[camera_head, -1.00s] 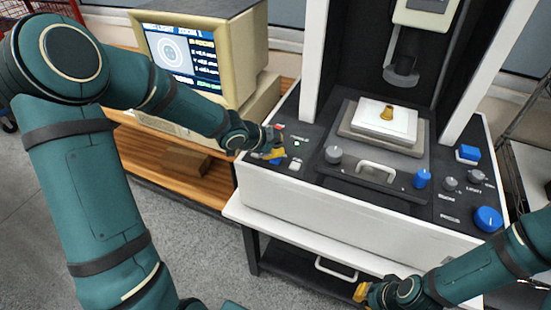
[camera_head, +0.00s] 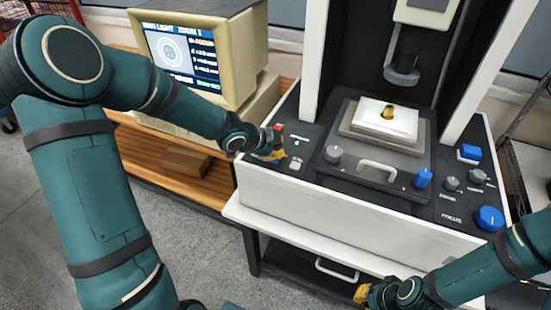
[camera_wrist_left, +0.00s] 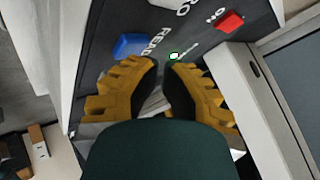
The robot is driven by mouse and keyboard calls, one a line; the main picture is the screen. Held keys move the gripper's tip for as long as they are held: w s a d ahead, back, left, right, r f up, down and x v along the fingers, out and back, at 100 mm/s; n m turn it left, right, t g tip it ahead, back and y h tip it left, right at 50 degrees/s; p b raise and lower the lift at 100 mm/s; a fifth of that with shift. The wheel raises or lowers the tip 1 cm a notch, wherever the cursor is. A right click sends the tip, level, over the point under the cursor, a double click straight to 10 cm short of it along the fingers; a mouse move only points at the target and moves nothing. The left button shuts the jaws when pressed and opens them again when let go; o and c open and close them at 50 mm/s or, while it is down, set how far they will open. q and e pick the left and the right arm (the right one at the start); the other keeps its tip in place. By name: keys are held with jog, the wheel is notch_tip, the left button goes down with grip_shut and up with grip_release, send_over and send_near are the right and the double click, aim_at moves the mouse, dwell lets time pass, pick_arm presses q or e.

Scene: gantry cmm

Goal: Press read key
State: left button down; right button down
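The read key is the blue key (camera_wrist_left: 130,44) beside the word READ in the left wrist view. It lies just beyond and left of my left gripper's fingertips (camera_wrist_left: 165,68), and I cannot tell whether they touch it. That gripper's yellow fingers stand slightly apart with nothing between them. In the head view my left gripper (camera_head: 270,154) is low over the left part of the machine's dark panel and hides most of the key. My right gripper (camera_head: 363,293) is at the bottom, in front of the machine; its fingers are too small to read.
A red key (camera_wrist_left: 230,22) marked ON and a small green lamp (camera_wrist_left: 174,57) are near the left fingers. A monitor (camera_head: 190,55) stands on the wooden bench behind my left arm. The stage holds a white plate (camera_head: 372,118) with a brass part (camera_head: 388,111). Knobs, including a blue one (camera_head: 489,218), are at right.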

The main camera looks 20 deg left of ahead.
pick_arm(q)
jog(key=shift+f+b, duration=0.35)
jog(key=shift+f, duration=0.05)
dwell(0.4)
dwell(0.4)
jog(key=shift+r+p, duration=0.85)
jog(key=shift+p, duration=0.05)
notch_tip(320, 180, up, 5)
jog(key=p, duration=0.5)
jog(key=shift+s, duration=0.1)
dwell(0.5)
